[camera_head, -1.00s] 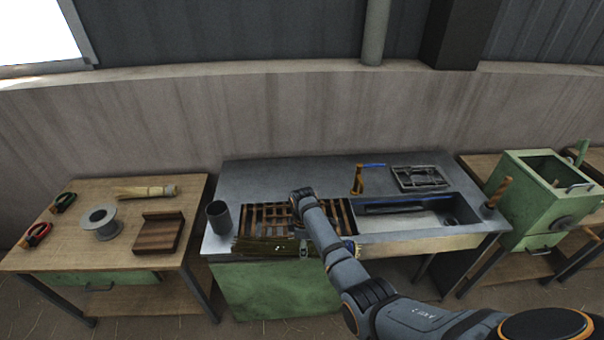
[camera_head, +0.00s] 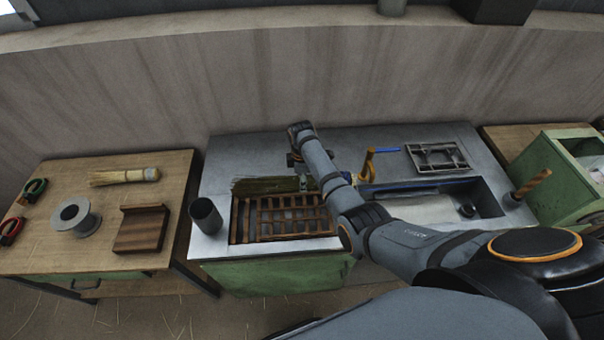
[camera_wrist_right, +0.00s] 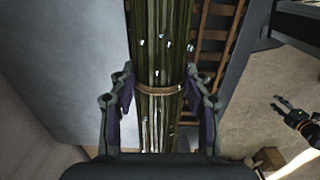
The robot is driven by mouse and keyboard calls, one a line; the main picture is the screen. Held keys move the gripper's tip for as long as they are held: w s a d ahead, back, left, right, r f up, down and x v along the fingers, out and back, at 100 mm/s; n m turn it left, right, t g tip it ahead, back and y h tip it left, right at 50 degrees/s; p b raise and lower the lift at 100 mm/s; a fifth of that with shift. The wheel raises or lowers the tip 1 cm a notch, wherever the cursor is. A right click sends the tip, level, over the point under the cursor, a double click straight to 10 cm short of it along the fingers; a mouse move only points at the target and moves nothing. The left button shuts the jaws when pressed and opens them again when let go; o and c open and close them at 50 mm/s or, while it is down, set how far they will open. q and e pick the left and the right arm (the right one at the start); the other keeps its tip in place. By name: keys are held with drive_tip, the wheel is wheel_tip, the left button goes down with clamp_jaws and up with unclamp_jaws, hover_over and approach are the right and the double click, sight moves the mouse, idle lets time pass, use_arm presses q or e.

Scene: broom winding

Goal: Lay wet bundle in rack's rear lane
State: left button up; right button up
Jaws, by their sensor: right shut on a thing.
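The wet bundle (camera_head: 268,186) is a long, dark green sheaf of straw with a tan band, and droplets show on it in the right wrist view (camera_wrist_right: 160,45). My right gripper (camera_wrist_right: 160,112) is shut on it at the band, one finger on each side. In the head view my right arm hides most of this gripper (camera_head: 306,181). The bundle runs left to right along the rear side of the brown slatted rack (camera_head: 284,225); I cannot tell whether it touches it. My left gripper (camera_wrist_right: 283,104) shows small over the floor in the wrist view, fingers apart and empty.
A grey cup (camera_head: 206,216) stands left of the rack. The left table (camera_head: 65,242) holds a broom head (camera_head: 125,176), a spool (camera_head: 76,217) and a wooden block (camera_head: 142,229).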

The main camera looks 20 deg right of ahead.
drive_tip(key=shift+s+f+b, duration=0.15)
drive_tip(key=shift+f+b, duration=0.55)
drive_tip(key=shift+f, duration=0.05)
drive_tip(key=f+b, duration=0.2)
drive_tip(key=w+f+b, duration=0.1)
drive_tip(key=f+b, duration=0.1)
drive_tip(key=f, duration=0.1)
drive_tip(key=shift+d+b, duration=0.2)
drive_tip(key=shift+b, duration=0.15)
drive_tip(key=shift+s+f+b, duration=0.2)
drive_tip(key=shift+f+b, duration=0.6)
drive_tip(key=shift+b, duration=0.35)
drive_tip(key=shift+w+f+b, duration=0.1)
drive_tip(key=shift+f+b, duration=0.25)
drive_tip(key=shift+f, duration=0.55)
drive_tip(key=shift+r, duration=0.1)
drive_tip(key=o, duration=1.3)
drive_tip(key=shift+r, duration=0.1)
wheel_tip(320, 180, up, 12)
drive_tip(key=shift+a+f, duration=0.1)
use_arm(q)
wheel_tip(320, 180, down, 9)
drive_tip(key=shift+w+d+f, duration=0.15)
drive_tip(key=shift+w, duration=0.1)
